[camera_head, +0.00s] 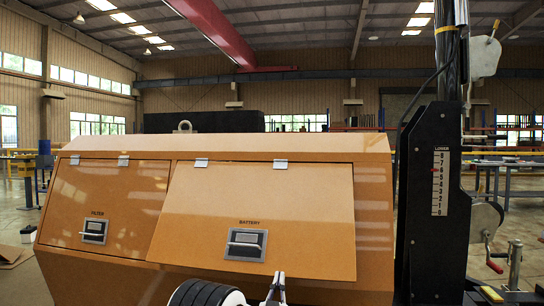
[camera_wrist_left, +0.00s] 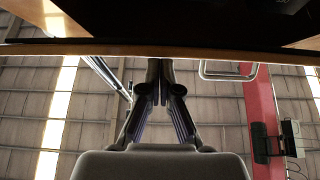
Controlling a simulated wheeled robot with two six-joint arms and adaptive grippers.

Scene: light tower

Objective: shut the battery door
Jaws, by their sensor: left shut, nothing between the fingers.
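The battery door (camera_head: 255,215) is an orange panel hinged along its top edge, labelled BATTERY, with a grey latch (camera_head: 246,244) low in its middle. It looks ajar, its lower edge standing out from the orange housing (camera_head: 375,200). My left gripper (camera_head: 279,275) is at the door's lower edge, to the right of the latch, fingers pointing up. Whether it touches the door I cannot tell. In the left wrist view the gripper (camera_wrist_left: 160,68) is shut and empty, just below an orange-edged dark surface. My right gripper is not in view.
The filter door (camera_head: 105,205) on the left of the housing looks shut. A black mast base (camera_head: 435,235) with a numbered scale stands on the right, with a crank winch (camera_head: 486,222) beside it. A lifting ring (camera_head: 184,126) stands on top of the housing.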

